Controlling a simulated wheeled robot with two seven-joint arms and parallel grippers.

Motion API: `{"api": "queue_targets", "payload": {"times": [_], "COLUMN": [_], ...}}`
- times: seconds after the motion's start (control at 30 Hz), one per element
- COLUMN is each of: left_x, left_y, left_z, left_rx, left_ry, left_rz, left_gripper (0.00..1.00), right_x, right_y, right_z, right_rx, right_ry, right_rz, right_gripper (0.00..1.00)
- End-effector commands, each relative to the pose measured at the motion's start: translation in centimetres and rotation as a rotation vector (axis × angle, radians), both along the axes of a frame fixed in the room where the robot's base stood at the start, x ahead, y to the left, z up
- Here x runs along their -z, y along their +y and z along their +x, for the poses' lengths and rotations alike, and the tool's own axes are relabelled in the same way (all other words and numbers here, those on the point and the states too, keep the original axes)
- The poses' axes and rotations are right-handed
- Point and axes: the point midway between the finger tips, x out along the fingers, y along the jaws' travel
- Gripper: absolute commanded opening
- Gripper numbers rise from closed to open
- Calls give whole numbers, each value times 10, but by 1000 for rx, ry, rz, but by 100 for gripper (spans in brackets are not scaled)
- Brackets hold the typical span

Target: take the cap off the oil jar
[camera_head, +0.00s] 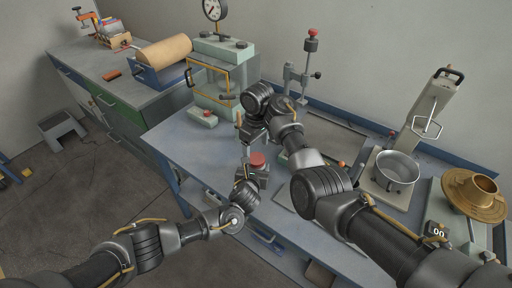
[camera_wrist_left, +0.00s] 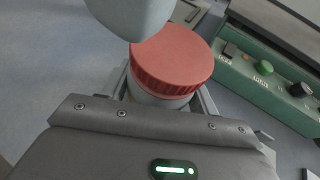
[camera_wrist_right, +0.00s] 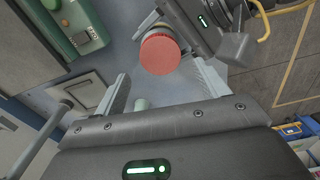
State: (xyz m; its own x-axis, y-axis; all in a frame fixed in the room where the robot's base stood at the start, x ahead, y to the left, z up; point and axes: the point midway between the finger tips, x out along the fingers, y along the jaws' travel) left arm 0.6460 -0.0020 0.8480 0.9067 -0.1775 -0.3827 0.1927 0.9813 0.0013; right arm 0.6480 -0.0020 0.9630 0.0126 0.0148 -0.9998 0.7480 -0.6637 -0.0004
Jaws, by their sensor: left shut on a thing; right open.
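The oil jar's red cap (camera_head: 258,159) shows near the front edge of the bench. In the left wrist view the ribbed cap (camera_wrist_left: 172,58) sits on the pale jar (camera_wrist_left: 160,98). My left gripper (camera_head: 254,176) is shut on the jar, below the cap. My right gripper (camera_head: 249,132) is open, beyond the cap and slightly left of it in the head view. Most of the jar's body is hidden by my left gripper.
A press with a glass-sided chamber (camera_head: 222,80) stands behind my right gripper. A metal pot (camera_head: 396,170) and a brass-coloured flanged part (camera_head: 474,192) stand at the right. A green control panel (camera_wrist_left: 265,70) lies close to the jar. Bare bench (camera_head: 190,150) lies left of the jar.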

Motion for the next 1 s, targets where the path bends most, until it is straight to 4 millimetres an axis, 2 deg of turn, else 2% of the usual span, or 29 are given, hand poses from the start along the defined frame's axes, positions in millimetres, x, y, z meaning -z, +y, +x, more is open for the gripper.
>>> {"api": "queue_targets", "payload": {"times": [0.17, 0.4, 0.6, 0.87, 1.0], "left_x": [1, 1, 1, 1, 1], "left_y": [0, -1, 0, -1, -1], "left_z": [-1, -1, -1, -1, -1], "left_rx": [1, 1, 1, 1, 1], "left_ry": [2, 2, 2, 2, 1], "left_rz": [2, 1, 1, 1, 1], "left_gripper": [0, 0, 0, 0, 0], "right_x": [-7, -23, -31, -33, -23], "right_y": [-23, -12, -3, 1, 0], "right_z": [13, 7, 0, -3, -3], "right_rx": [183, 692, 988, 1086, 1084], "right_ry": [-20, -2, 13, 20, 23], "right_rz": [-22, -30, -14, -6, -7], "right_gripper": [73, 73, 73, 73, 73]}}
